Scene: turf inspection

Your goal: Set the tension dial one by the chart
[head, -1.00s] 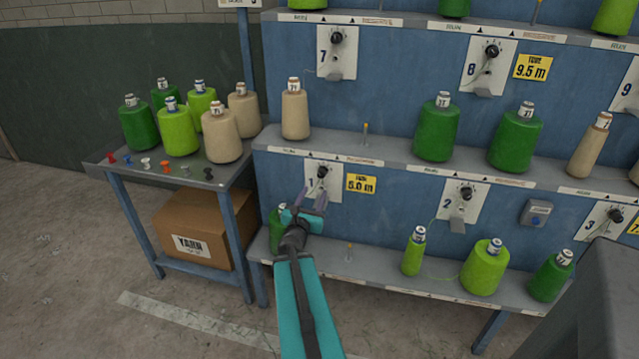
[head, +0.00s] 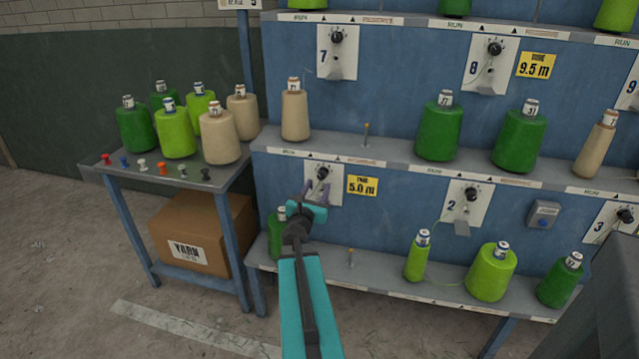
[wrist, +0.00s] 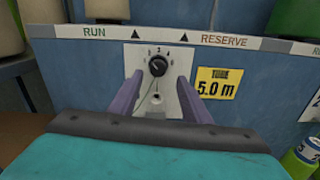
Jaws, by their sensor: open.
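The tension dial one is a black knob (wrist: 158,66) on a white plate (wrist: 150,54) with numbers around it, below the RUN and RESERVE strip. It also shows in the head view (head: 323,172), partly behind my gripper. My gripper (wrist: 154,92) is open and empty, its two purple fingers pointing at the plate on either side of the lower part of it. The knob shows above and between the fingertips; contact cannot be told. A thin thread runs down from the knob to a small eyelet. No chart is clearly seen.
A yellow 5.0 m tag (head: 362,185) is right of the plate. A shelf (head: 345,148) with yarn cones juts out above. A green cone (head: 277,232) stands below left. A side table (head: 213,182) at left holds cones and coloured pins.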

